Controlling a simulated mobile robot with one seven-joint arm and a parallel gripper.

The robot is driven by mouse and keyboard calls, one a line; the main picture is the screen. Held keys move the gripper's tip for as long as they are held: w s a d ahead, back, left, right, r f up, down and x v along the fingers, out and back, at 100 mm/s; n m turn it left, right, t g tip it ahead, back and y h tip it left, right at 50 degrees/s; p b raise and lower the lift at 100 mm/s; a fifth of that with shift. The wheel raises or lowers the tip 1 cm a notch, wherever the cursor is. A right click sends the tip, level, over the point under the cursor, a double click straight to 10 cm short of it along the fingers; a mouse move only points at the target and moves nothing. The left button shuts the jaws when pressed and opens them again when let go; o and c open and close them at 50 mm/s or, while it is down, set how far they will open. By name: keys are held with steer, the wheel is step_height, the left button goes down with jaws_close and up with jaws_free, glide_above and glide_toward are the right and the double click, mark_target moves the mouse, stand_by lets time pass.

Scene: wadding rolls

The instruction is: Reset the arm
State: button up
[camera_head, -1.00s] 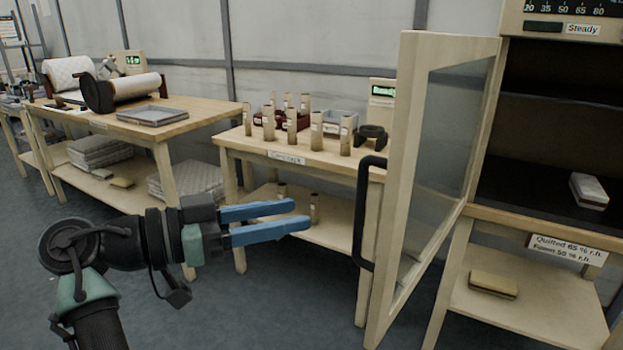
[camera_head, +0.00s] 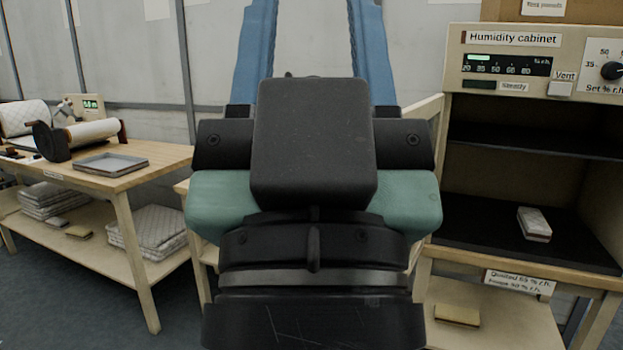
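My gripper (camera_head: 311,40) is close in front of the head camera and points up and away. Its two blue fingers stand wide apart, with only the back wall showing between them, so it is open and holds nothing that I can see. The fingertips run out of the top of the picture. My wrist and the gripper's dark body fill the middle of the view and hide most of the middle table and most of the cabinet door.
The humidity cabinet (camera_head: 525,90) stands open at right, with a pale pad (camera_head: 534,224) on its dark lower shelf. A tan block (camera_head: 457,315) lies beneath. At left, a wooden table (camera_head: 150,165) bears a grey tray (camera_head: 110,163) and a roll (camera_head: 92,132); quilted stacks lie below.

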step_height(320, 180, up, 20)
steer(key=p, duration=1.7)
steer(key=shift+p, duration=0.4)
